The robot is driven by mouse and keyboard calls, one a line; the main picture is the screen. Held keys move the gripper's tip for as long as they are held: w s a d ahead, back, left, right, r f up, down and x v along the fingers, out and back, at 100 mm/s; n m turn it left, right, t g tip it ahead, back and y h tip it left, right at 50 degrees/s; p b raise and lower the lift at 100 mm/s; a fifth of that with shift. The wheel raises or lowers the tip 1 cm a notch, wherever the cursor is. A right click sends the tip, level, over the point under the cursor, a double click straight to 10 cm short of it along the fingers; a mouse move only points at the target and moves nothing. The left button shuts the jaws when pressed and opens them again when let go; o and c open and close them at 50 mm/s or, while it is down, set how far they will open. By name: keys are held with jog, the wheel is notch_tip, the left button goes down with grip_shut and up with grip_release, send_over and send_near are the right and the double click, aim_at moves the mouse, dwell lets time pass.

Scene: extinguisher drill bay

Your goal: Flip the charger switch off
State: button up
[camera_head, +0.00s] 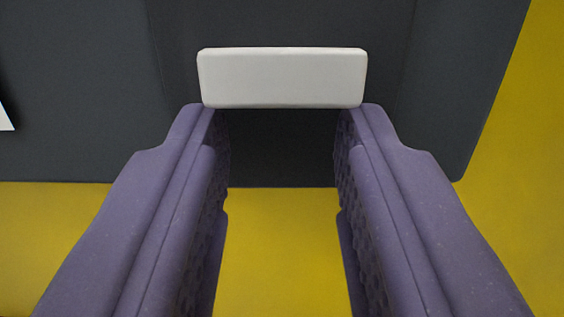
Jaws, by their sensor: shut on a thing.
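A white rounded bar (282,78), which looks like the charger switch's lever, stands out in front of a dark grey panel (80,90). My gripper (282,112) has two purple fingers that reach up to the bar's left and right ends. The fingers are apart by about the bar's width and are shut on it. The fingertips overlap the bar's lower corners in the picture. How the bar joins the panel is hidden.
A yellow surface (280,260) lies below the dark panel and along its right side. Part of a white thing (4,118) shows at the left edge. No loose obstacle shows between my fingers.

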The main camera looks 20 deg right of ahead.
jog(key=o, duration=1)
jog(key=shift+o, duration=0.2)
jog(key=p+v, duration=0.2)
jog(key=v, duration=0.5)
jog(key=shift+s+a, duration=0.15)
jog(key=shift+s, duration=0.3)
jog(key=shift+f, duration=0.1)
